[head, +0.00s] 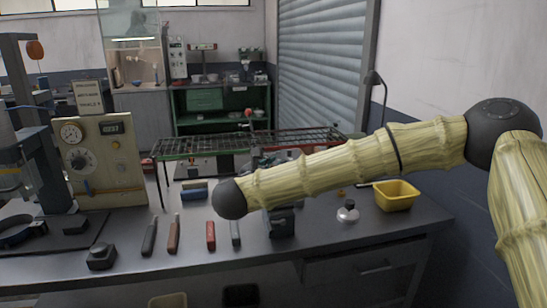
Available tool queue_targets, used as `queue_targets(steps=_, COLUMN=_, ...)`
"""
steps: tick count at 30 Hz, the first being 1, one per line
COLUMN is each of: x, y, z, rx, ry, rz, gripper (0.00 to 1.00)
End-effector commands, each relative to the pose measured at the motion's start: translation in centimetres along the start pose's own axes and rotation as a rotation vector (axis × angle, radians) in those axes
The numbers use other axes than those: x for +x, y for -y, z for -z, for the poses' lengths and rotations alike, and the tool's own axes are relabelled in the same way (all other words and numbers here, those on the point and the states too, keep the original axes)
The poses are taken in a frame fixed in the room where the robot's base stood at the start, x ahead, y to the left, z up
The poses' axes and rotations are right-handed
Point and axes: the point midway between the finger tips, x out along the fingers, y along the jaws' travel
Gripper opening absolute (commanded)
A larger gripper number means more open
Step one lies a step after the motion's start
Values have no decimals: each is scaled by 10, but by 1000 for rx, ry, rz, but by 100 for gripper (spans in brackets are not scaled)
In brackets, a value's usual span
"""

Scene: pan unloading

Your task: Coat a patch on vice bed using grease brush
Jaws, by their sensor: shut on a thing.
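My arm crosses the picture from the right, and its dark ball joint hangs over the workbench (330,238). My gripper does not show; it may be hidden behind the arm. A dark block-like fixture (281,223), which looks like the vice, stands at the bench's front edge below the arm. The arm covers its upper part, so I cannot make out the vice bed or any coating on it. I cannot pick out the grease brush for certain.
Several handled tools, including a red one (211,235), lie left of the fixture. A yellow bin (397,196) and a small round white object (347,213) stand to the right. A gauge panel (103,160) stands at left; a mesh rack (215,146) is behind.

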Motion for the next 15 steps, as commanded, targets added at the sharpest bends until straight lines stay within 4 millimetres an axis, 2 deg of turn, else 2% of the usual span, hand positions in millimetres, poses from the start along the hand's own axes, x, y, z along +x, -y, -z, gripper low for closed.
queue_targets(steps=14, x=8, y=24, z=40, rx=0, ry=4, rz=10, gripper=0)
queue_targets(steps=15, x=10, y=26, z=37, rx=1, ry=4, rz=11, gripper=0)
